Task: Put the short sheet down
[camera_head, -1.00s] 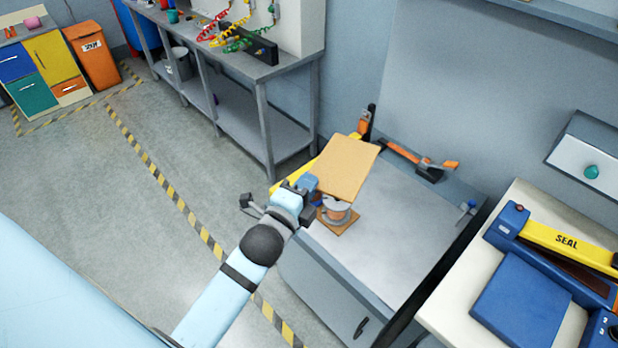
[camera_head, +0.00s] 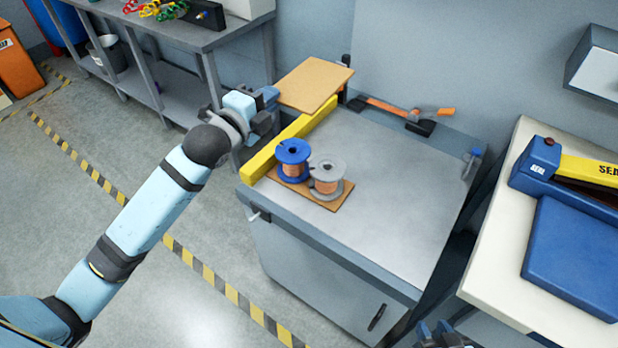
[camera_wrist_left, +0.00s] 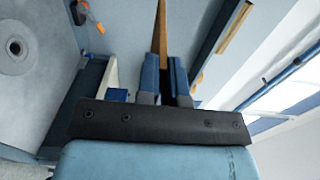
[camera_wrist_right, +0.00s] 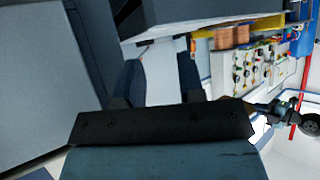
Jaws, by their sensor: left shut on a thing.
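My left gripper (camera_head: 270,97) is shut on the edge of a flat tan-brown sheet (camera_head: 315,82). It holds the sheet up beyond the yellow bar at the back left of the grey bench (camera_head: 400,175). In the left wrist view the sheet (camera_wrist_left: 160,28) shows edge-on between the fingers (camera_wrist_left: 165,75). Another brown sheet (camera_head: 328,204) lies on the bench under a blue-flanged spool (camera_head: 292,150) and a grey-flanged spool (camera_head: 327,172). My right gripper (camera_wrist_right: 158,80) is open with nothing between its fingers; part of it shows at the bottom of the head view (camera_head: 440,335).
The yellow bar (camera_head: 290,140) runs along the bench's left side. An orange-handled tool (camera_head: 400,110) lies along the back edge. The bench's middle and right are clear. A white table with a blue and yellow sealer (camera_head: 575,250) stands at the right.

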